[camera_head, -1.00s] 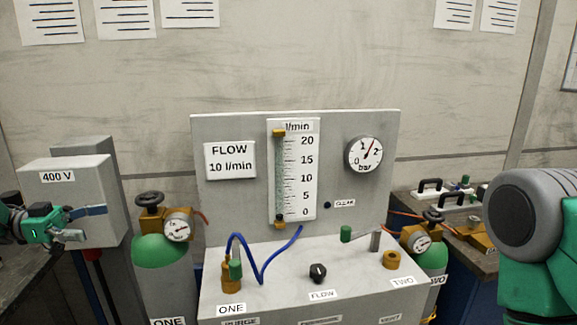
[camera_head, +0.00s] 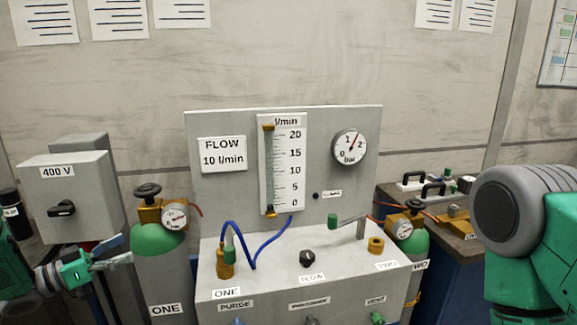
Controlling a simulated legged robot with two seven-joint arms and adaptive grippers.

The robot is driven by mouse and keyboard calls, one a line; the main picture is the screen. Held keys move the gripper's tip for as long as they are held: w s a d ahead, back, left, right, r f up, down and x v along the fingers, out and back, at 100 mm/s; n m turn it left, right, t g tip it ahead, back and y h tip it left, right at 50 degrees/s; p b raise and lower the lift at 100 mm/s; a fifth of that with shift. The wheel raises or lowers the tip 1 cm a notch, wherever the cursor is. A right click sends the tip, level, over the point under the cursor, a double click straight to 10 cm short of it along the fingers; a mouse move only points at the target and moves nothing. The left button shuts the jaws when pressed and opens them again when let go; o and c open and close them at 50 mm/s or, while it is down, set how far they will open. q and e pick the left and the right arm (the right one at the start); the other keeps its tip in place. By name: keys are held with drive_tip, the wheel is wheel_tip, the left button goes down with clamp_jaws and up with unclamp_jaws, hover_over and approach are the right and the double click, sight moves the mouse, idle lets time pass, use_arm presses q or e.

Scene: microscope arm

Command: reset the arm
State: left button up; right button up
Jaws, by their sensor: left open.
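My left gripper (camera_head: 108,255) is at the lower left, open and empty, in front of the grey 400 V box and left of the cylinder marked ONE (camera_head: 158,245). My right arm shows at the right edge as a green and grey link; its gripper is out of view. The grey console (camera_head: 345,262) stands in the middle with a FLOW 10 l/min sign, a flow tube (camera_head: 269,170) and a bar gauge (camera_head: 349,147). A black FLOW knob (camera_head: 307,257) sits on its top. No microscope arm can be made out.
The 400 V box (camera_head: 66,195) has a black rotary handle (camera_head: 62,209). A blue hose (camera_head: 255,250) loops from the brass port at ONE. Cylinder TWO (camera_head: 410,245) stands right of the console. A side bench (camera_head: 455,225) holds cases at the right.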

use_arm(q)
drive_tip(key=s+d+f+n+y, duration=0.2)
drive_tip(key=s+f+n+y, duration=0.15)
drive_tip(key=f, duration=0.35)
drive_tip(key=s+d+f+n+y, duration=0.2)
drive_tip(key=d+f+n+y, duration=0.1)
drive_tip(key=f+y, duration=0.3)
drive_tip(key=s+d+f+n+g+y, duration=0.15)
drive_tip(key=s+f+g, duration=0.35)
drive_tip(key=s, duration=0.6)
drive_tip(key=s+d+f+n+g+y, duration=0.1)
drive_tip(key=s+d+f+g, duration=0.15)
drive_tip(key=s+f, duration=0.6)
drive_tip(key=s+d+r+g+y, duration=0.2)
drive_tip(key=s+g, duration=0.3)
drive_tip(key=s, duration=1.4)
wheel_tip(320, 180, down, 7)
drive_tip(key=w+d+m+b, duration=0.1)
drive_tip(key=w+b, duration=0.1)
drive_tip(key=b, duration=0.6)
